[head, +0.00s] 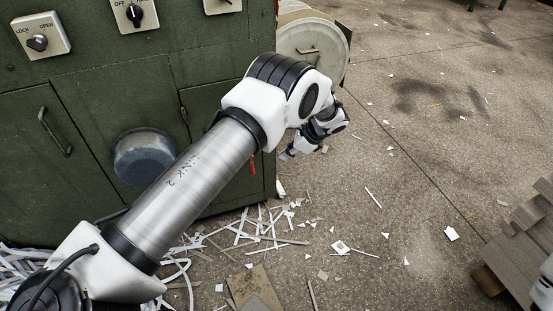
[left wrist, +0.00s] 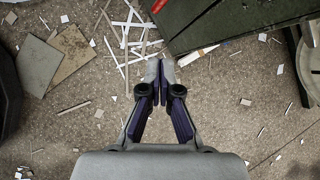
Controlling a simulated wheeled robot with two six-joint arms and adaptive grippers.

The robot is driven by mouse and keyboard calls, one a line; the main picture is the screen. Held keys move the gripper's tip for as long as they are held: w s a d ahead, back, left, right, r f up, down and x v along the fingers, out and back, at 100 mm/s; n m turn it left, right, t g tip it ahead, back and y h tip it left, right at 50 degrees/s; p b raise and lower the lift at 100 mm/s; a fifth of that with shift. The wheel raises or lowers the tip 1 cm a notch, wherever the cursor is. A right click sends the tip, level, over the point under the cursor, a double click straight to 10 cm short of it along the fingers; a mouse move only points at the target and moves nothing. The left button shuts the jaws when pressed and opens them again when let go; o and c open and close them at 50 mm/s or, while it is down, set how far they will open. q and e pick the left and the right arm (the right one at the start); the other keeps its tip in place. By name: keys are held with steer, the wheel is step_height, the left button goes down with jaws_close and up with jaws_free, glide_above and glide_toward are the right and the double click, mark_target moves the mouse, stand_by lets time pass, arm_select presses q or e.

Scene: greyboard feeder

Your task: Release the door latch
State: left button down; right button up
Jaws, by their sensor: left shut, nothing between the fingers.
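A switch plate marked LOCK and OPEN (head: 38,35), with a dark rotary knob, is on the green cabinet (head: 60,75) at the upper left of the head view. A small red lever (head: 252,165) shows low near the cabinet's right edge, partly behind my left arm. A red piece also shows at the top of the left wrist view (left wrist: 159,5). My left gripper (head: 285,155) is right of the cabinet's lower part, apart from the knob. In the left wrist view its fingers (left wrist: 161,66) are shut and empty above the floor. My right gripper is not in view.
The cabinet has a door handle (head: 54,132), a grey round bowl-like part (head: 144,157) and an OFF switch (head: 134,13). A large reel (head: 312,48) is at its right side. Paper strips (head: 260,228) litter the floor. Stacked grey boards (head: 525,250) stand at right.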

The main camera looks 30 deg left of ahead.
arm_select(q)
steer(key=s+a+r+b+x, duration=0.1)
steer(key=b+x, duration=0.3)
steer(key=x, duration=0.7)
steer(key=shift+a+b, duration=0.4)
steer(key=shift+a, duration=0.3)
steer(key=shift+r, duration=0.15)
